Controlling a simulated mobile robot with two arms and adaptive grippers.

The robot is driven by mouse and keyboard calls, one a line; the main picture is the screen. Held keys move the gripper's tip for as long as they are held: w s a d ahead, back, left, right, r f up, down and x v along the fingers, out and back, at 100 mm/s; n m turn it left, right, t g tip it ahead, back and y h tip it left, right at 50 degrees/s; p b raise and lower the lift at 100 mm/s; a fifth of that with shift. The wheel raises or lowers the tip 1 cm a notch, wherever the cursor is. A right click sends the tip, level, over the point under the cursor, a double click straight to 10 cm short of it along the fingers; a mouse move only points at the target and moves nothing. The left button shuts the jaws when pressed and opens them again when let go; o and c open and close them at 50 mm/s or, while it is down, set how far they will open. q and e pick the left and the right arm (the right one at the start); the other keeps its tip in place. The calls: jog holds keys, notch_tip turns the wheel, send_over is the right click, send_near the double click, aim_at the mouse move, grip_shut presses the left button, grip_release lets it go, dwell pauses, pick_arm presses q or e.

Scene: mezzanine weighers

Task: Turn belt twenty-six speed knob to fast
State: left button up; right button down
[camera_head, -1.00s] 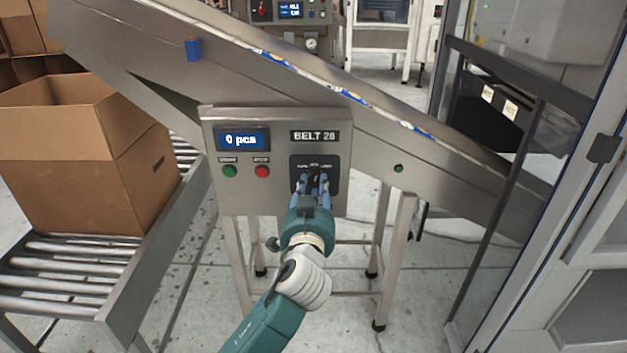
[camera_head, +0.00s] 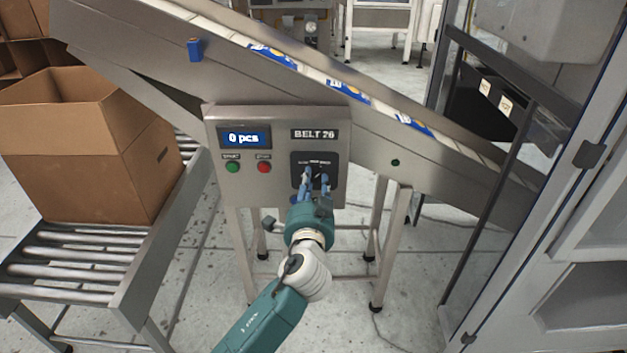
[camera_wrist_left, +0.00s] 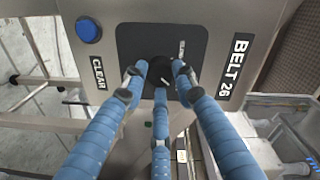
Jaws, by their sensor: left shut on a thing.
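The BELT 26 control box (camera_head: 225,190) is mounted on the incline conveyor's side. Its round black speed knob (camera_wrist_left: 161,78) sits on a dark plate (camera_head: 330,160) below the BELT 26 label. A pale pointer line shows on the knob; in the head view it leans to the upper right. The small print above the knob is too blurred to read. My left gripper (camera_head: 315,185) has its blue fingers around the knob, shut on it, and they partly hide it. The fingers also show in the left wrist view (camera_wrist_left: 158,88). My right gripper is not in view.
Left of the knob are a green button (camera_head: 232,167), a red button (camera_head: 264,167) and a display (camera_head: 244,138) reading 0 pcs. The left wrist view shows a blue button (camera_wrist_left: 88,30) by CLEAR. A carton (camera_head: 80,160) stands on rollers at left; a framed door (camera_head: 560,200) is at right.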

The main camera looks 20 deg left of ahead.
pick_arm(q)
jog(key=shift+r, duration=0.15)
jog(key=o, duration=1.1)
jog(key=shift+d, duration=0.1)
jog(key=shift+o, duration=0.2)
jog(key=shift+s+d, duration=0.1)
jog(key=shift+s, duration=0.35)
jog(key=v, duration=1.1)
